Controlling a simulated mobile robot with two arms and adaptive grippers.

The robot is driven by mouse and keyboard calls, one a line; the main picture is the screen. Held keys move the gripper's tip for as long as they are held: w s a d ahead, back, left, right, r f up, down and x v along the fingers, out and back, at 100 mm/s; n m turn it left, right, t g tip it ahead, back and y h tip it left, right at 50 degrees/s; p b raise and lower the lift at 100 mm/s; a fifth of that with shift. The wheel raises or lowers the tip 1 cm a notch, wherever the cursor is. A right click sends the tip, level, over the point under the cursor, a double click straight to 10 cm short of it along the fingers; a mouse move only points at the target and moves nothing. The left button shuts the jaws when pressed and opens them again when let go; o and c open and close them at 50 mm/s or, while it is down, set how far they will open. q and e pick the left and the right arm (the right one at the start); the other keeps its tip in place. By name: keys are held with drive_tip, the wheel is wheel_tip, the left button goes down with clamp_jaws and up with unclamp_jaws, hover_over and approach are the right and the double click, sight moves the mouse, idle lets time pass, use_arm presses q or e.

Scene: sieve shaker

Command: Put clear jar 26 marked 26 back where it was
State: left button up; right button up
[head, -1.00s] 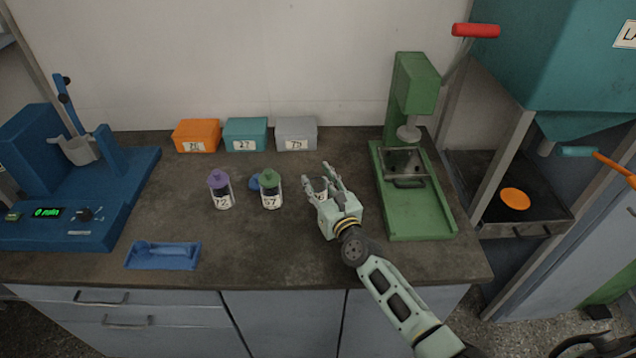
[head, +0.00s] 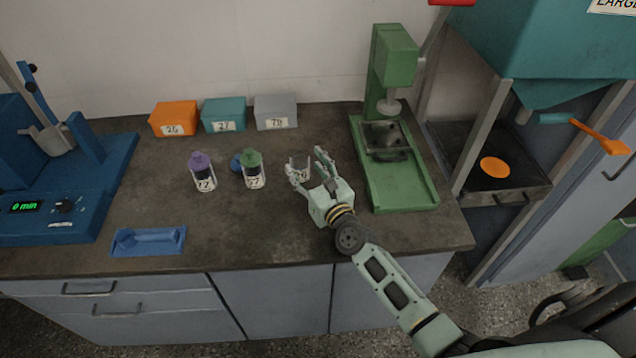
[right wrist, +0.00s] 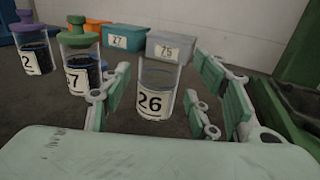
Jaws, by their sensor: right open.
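Clear jar 26 (head: 300,165) stands upright on the dark counter and has no lid. In the right wrist view it (right wrist: 156,92) looks empty, with its "26" label facing me. My right gripper (head: 308,168) is open, with its fingers (right wrist: 155,108) on either side of the jar. A gap shows on both sides in the wrist view. The back of the jar is hidden. My left gripper is not in view.
A purple-lidded jar (head: 203,177) and a green-lidded jar (head: 253,174) stand to the left. Orange (head: 174,117), teal (head: 223,115) and grey (head: 276,110) boxes line the wall. A green press (head: 402,185) stands close to the right.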

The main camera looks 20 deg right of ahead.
drive_tip(key=s, duration=0.5)
drive_tip(key=s+d, duration=0.1)
drive_tip(key=s, duration=0.2)
drive_tip(key=shift+s+r, duration=0.1)
drive_tip(key=shift+s, duration=0.05)
